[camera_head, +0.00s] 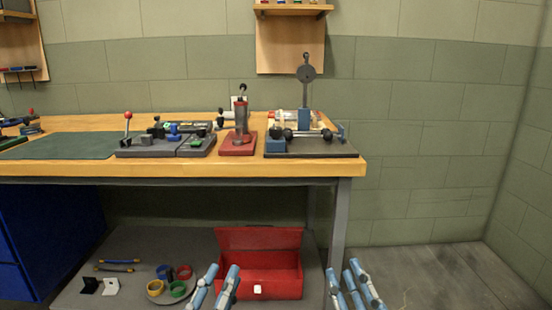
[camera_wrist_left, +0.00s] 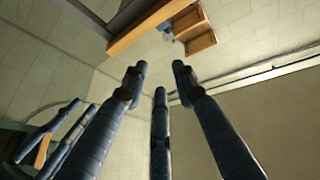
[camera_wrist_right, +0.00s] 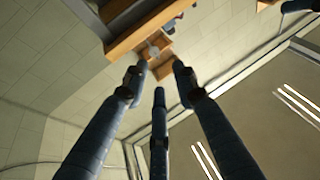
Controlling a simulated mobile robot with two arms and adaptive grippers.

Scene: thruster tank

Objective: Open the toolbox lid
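The red toolbox (camera_head: 285,285) stands on the low shelf under the workbench. Its red lid (camera_head: 260,238) is raised and stands upright along the back edge, so the box is open at the top. A small white latch shows on its front. My left gripper (camera_head: 222,270) is in front of the toolbox's left part, with open fingers, and covers its left front corner. My right gripper (camera_head: 343,268) is to the right of the toolbox, apart from it and open. Both wrist views show spread, empty fingers: the left (camera_wrist_left: 160,85) and the right (camera_wrist_right: 157,75).
The workbench (camera_head: 190,170) overhangs the low shelf (camera_head: 130,245). Coloured rings (camera_head: 178,289) on a round plate lie left of the toolbox. A grey bench leg (camera_head: 339,225) stands to its right. Fixtures stand on the benchtop. The floor at right is clear.

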